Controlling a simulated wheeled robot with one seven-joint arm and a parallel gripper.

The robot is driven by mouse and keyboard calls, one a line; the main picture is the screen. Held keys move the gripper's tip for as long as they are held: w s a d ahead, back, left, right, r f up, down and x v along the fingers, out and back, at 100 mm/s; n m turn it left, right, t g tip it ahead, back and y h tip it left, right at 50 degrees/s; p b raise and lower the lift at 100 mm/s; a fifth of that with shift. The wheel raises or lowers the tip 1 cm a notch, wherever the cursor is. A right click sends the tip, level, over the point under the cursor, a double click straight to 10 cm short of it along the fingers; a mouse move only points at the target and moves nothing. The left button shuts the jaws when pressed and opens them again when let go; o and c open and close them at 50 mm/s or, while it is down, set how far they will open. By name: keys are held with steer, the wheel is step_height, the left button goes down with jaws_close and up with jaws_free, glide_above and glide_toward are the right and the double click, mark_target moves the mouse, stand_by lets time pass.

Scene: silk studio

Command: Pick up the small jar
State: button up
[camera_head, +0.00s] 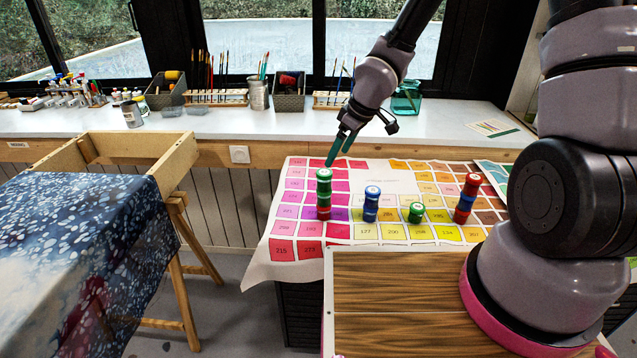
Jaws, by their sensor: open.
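Several small jars stand on a printed color-chart cloth (283,226). The shortest is a single green jar (416,212) with a pale round label on its lid. To its left stands a blue jar (371,203), looking like two stacked pieces. Further left is a taller stack, green above and red at the bottom (323,212). To the right is a slightly tilted stack of red and blue jars (466,199). My gripper (339,157) is open, with its teal fingers pointing down just above the left green-and-red stack in the picture. I cannot tell how far apart they are in depth.
Behind is a white counter (270,122) with brush racks, dark baskets (290,100), a metal can (257,94) and a teal glass jar (407,97). A wooden frame with a blue patterned cloth (75,245) stands at left. The cloth between the jars is clear.

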mark_target(326, 173)
steer(key=x, duration=0.5)
steer(key=shift+s+a, duration=0.1)
steer(key=shift+x, duration=2.95)
steer(key=shift+a+r, duration=0.1)
steer(key=shift+r, duration=0.05)
steer(key=shift+c, duration=0.3)
jaws_close()
steer(key=shift+r, duration=0.1)
